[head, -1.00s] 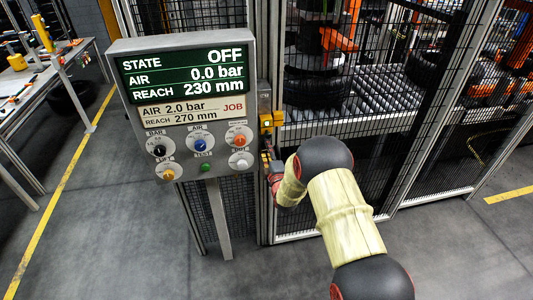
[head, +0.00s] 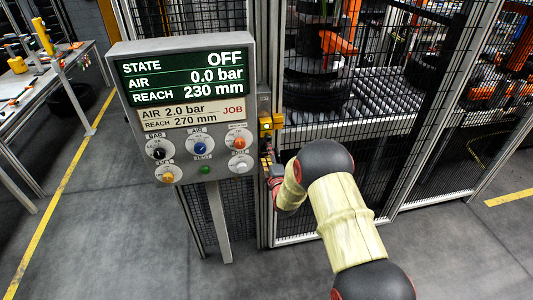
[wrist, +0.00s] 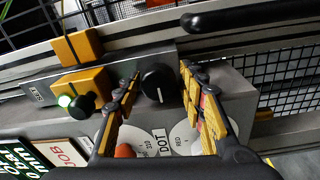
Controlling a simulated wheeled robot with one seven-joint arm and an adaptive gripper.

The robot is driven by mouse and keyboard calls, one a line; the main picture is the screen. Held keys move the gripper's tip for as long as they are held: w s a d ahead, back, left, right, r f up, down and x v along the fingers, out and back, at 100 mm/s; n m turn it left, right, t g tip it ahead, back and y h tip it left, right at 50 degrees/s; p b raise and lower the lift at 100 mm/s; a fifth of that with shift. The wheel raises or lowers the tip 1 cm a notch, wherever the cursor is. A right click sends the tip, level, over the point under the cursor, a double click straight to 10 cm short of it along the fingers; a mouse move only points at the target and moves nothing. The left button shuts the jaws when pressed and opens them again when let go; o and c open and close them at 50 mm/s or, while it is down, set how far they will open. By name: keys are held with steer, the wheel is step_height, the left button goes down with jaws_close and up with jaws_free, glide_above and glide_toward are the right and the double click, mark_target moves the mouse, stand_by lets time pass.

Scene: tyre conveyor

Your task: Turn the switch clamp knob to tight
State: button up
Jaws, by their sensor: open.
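A round black knob (wrist: 158,86) with a white pointer line sits on the grey bracket of the yellow switch in the wrist view. It appears to be the clamp knob. My gripper (wrist: 161,73) is open, with one finger on each side of the knob and visible gaps between. In the head view my gripper (head: 268,164) is beside the fence post, right of the control panel, and the knob cannot be made out there. The yellow switch (wrist: 80,88) carries a lit green lamp and a black plunger-like knob, left of my fingers.
The control panel (head: 185,50) stands close on the left and reads OFF, 0.0 bar, reach 230 mm. Its dials (wrist: 185,138) lie beneath my fingers in the wrist view. The mesh fence (head: 320,180) is behind my arm. A black bar (wrist: 250,18) crosses the top right.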

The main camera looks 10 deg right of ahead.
steer(key=s, duration=1.1)
steer(key=shift+s+d+f, duration=0.25)
steer(key=shift+s+d, duration=0.05)
steer(key=shift+s, duration=0.1)
